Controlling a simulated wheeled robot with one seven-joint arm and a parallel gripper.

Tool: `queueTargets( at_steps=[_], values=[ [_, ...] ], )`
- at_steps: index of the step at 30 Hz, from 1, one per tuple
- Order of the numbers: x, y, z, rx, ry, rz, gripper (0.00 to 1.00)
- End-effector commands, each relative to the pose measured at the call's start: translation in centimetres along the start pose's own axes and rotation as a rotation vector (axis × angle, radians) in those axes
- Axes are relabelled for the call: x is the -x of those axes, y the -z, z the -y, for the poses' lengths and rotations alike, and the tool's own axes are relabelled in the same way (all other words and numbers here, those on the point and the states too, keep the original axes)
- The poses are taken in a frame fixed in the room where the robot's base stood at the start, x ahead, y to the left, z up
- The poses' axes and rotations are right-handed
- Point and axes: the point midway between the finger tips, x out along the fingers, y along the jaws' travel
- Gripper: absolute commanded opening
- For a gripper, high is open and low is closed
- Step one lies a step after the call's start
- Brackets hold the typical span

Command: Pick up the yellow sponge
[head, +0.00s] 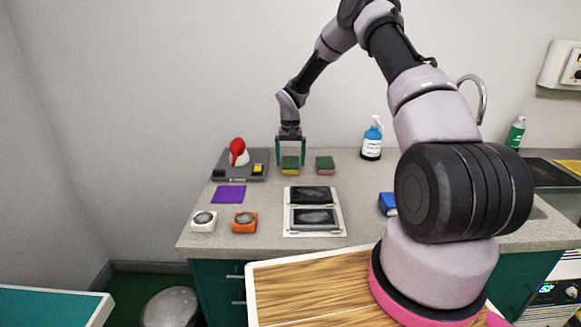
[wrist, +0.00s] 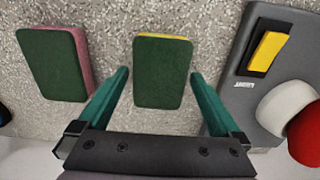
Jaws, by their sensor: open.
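The yellow sponge (head: 290,166) lies on the grey counter, its green scouring side up and yellow showing at its edge. In the wrist view the yellow sponge (wrist: 162,72) lies between the two teal fingers of my gripper (wrist: 160,88). In the head view my gripper (head: 290,158) points down over the sponge. The gripper is open, with a gap visible on both sides of the sponge. A second sponge (head: 325,165), green on top with a pink body, lies to its right; in the wrist view this pink sponge (wrist: 55,65) is on the left.
A grey device (head: 228,172) with a yellow switch and a red-and-white dome stands left of the sponge. A spray bottle (head: 372,140) stands behind at right. A purple cloth (head: 229,194) and a white two-panel case (head: 314,228) lie nearer the front.

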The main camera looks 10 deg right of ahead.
Motion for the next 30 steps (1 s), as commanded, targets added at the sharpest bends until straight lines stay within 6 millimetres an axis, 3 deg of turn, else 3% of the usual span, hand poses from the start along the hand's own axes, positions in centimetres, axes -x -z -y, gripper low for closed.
queueTargets(
  at_steps=[7, 8, 13, 22, 30],
  values=[
    [-0.5, 0.0, 0.0, -0.002, 0.0, 0.0, 1.0],
    [-0.5, 0.0, 0.0, -0.001, 0.0, 0.0, 0.92],
    [-0.5, 0.0, 0.0, -0.001, 0.0, 0.0, 0.29],
    [0.0, 0.1, 0.0, -0.001, 0.0, -0.002, 0.28],
    [4.8, 0.1, 0.0, -0.002, 0.001, -0.005, 0.28]
  ],
)
